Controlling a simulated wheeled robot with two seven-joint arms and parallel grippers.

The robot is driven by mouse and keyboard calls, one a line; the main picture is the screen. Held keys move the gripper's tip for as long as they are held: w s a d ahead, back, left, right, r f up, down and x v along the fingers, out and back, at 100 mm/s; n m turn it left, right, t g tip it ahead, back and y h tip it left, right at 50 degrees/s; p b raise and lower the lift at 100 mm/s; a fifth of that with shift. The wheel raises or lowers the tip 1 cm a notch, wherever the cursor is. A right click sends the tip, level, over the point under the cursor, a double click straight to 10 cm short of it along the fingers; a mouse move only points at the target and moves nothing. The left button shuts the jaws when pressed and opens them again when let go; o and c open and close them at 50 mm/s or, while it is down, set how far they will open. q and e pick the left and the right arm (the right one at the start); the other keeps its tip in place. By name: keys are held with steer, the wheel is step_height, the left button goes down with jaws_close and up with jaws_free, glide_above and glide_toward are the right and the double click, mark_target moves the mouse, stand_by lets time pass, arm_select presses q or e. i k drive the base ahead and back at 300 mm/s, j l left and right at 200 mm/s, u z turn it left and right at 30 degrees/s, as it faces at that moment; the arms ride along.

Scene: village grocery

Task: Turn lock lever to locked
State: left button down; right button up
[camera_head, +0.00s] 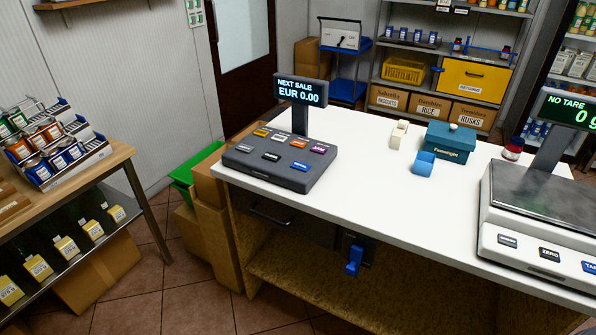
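A blue lever (354,262) hangs on a small dark plate (358,244) under the front edge of the white counter, right of a dark drawer (280,219) with a bar handle. The lever points down; any marking on its plate is too small to read. I take it for the lock lever, but no lock label is readable. Neither of my grippers is in view.
The white counter (390,200) carries a till (282,160), a teal box (449,143) and a scale (545,200). Cardboard boxes (212,220) stand against its left end. A goods table (120,165) is at left. Tiled floor lies between.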

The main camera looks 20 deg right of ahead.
mark_target(352, 269)
steer(key=k+j+z, duration=0.1)
steer(key=z, duration=0.4)
steer(key=k+z, duration=0.55)
steer(key=z, duration=0.4)
